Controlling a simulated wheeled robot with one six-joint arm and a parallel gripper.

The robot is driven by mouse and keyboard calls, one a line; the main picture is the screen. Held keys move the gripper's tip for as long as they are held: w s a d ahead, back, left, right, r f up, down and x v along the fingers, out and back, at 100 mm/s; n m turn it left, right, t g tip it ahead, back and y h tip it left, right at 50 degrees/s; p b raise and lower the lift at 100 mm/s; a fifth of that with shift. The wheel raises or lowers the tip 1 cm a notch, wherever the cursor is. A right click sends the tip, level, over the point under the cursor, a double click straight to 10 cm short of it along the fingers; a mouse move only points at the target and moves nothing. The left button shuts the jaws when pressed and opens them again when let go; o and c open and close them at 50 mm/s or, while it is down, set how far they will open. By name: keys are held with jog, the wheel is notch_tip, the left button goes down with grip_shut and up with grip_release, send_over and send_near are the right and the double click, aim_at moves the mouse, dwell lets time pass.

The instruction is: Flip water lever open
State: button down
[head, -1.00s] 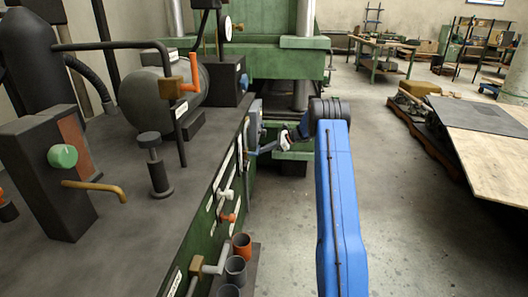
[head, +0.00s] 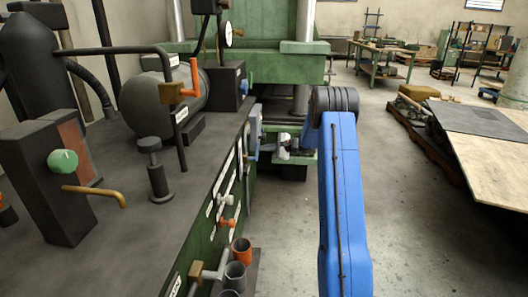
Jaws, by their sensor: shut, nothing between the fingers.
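My gripper (head: 282,152) is a small grey-white shape just right of the blue lever's end, left of my arm's black joint. It is shut and empty. I cannot tell whether its fingertips touch the lever, and its details are too small to make out.
A white lever (head: 222,199) and an orange one (head: 229,223) sit nearer on the same panel. An orange handle (head: 189,78) stands by the grey tank (head: 150,105). Open-topped cups (head: 235,274) line the panel's foot. The floor (head: 400,235) right of my arm is clear.

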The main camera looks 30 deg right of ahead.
jog(key=n+t, duration=0.1)
jog(key=s+a+r+n+t, duration=0.1)
jog(key=s+n+t, duration=0.1)
jog(key=n, duration=0.1)
jog(key=shift+a+r, duration=0.25)
jog(key=shift+r, duration=0.1)
jog(key=shift+s+a+r, duration=0.2)
jog(key=shift+s+a, duration=0.1)
jog(key=shift+s, duration=0.15)
jog(key=shift+s+a, duration=0.2)
jog(key=shift+s, duration=0.05)
jog(key=shift+s, duration=0.1)
jog(key=v, duration=1.7)
jog(key=shift+s, duration=0.15)
jog(key=shift+d+f, duration=0.1)
jog(key=shift+d, duration=0.05)
